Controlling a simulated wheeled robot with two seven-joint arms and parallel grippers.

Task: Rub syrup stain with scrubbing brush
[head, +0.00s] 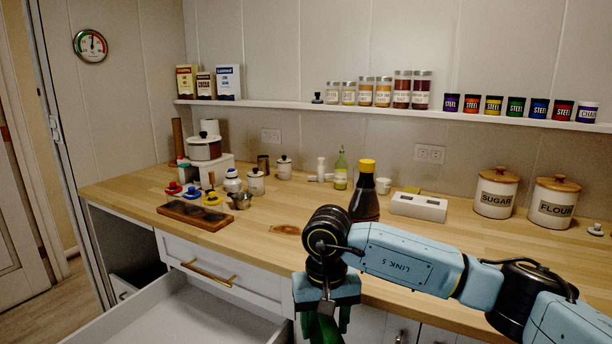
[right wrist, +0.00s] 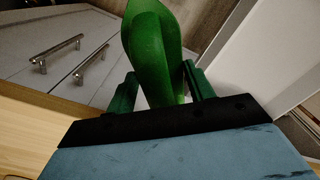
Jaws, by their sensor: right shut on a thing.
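A brown syrup stain (head: 285,229) lies on the wooden counter near its front edge, left of a dark syrup bottle (head: 365,203) with a yellow cap. My right gripper (head: 324,322) hangs in front of the counter edge, below the counter top and to the right of the stain. It is shut on a smooth, curved green thing, which stands out between the fingers in the right wrist view (right wrist: 152,55). No bristles show, so I cannot tell for sure that it is the scrubbing brush. My left gripper is out of view.
An open white drawer (head: 190,305) juts out below the counter (head: 150,190). A wooden board (head: 195,216) and several coloured-knobbed items stand left of the stain. A white box (head: 418,207) and the sugar (head: 496,195) and flour (head: 553,205) canisters stand right.

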